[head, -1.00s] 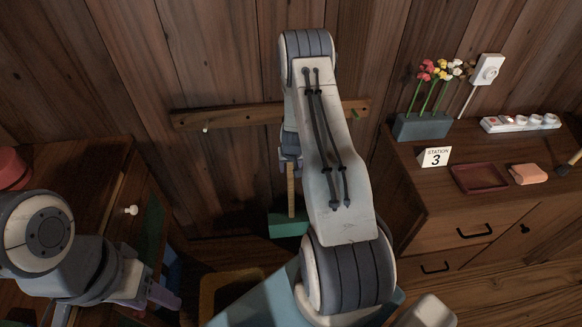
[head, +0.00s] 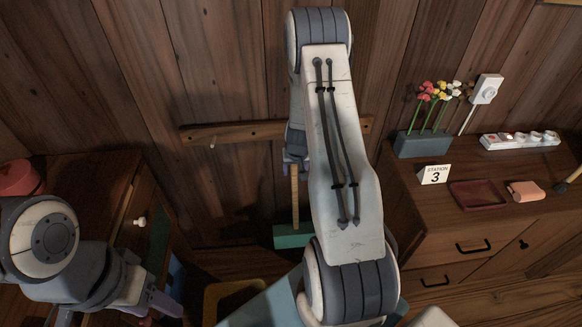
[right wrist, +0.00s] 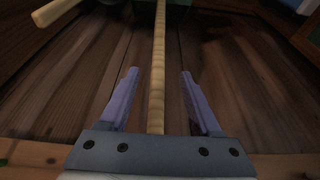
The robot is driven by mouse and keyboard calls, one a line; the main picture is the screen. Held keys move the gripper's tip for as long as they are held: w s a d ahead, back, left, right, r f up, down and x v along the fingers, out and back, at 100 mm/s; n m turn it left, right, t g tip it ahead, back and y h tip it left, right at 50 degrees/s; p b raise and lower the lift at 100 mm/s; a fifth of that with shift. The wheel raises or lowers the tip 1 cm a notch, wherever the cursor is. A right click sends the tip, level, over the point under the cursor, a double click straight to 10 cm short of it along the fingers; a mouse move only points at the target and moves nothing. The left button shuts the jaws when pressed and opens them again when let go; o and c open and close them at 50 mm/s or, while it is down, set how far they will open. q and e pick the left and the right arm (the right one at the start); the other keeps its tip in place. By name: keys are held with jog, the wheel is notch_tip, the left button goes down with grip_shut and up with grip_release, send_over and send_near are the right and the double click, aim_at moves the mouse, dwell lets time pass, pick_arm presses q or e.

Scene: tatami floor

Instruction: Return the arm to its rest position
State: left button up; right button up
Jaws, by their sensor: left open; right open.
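My right arm reaches forward across the middle of the head view. My right gripper (head: 294,160) is partly hidden behind it, in front of the wall. In the right wrist view its two lilac fingers (right wrist: 158,85) are open, with a thin wooden handle (right wrist: 158,50) running between them and a gap on each side. In the head view that handle (head: 295,205) stands upright with a green head (head: 293,236) at its lower end. My left gripper (head: 152,298) is at the lower left, low in front of the left cabinet, and open.
A wooden rail (head: 235,132) with pegs crosses the plank wall. A cabinet (head: 100,180) stands at left. The right cabinet (head: 455,228) bears a flower planter (head: 423,145), a station 3 card (head: 434,175), a red tray (head: 478,195) and a power strip (head: 520,140). An open bin (head: 232,297) is below.

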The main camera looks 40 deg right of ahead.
jog(key=shift+a+r, duration=0.1)
jog(key=shift+r, duration=0.15)
jog(key=s+a+r+n+y+p, duration=0.2)
jog(key=a+r+n, duration=0.1)
jog(key=a+r, duration=0.9)
jog(key=s+a+r+n+y+p, duration=0.15)
jog(key=a+r+n, duration=0.45)
jog(key=a, duration=1)
jog(key=s+a+r+n+g+p, duration=0.1)
jog(key=s+a+r, duration=0.1)
jog(key=s+r, duration=0.2)
jog(key=s+a+r+n+g+p, duration=0.1)
jog(key=s+a+r+n, duration=0.1)
jog(key=s, duration=0.8)
jog(key=s+a+r+n+g+p, duration=0.1)
jog(key=s+a+r, duration=0.3)
jog(key=s+r, duration=0.2)
jog(key=shift+s+a+n, duration=0.15)
jog(key=shift+s+n, duration=0.15)
jog(key=shift+s, duration=0.8)
jog(key=shift+h, duration=0.25)
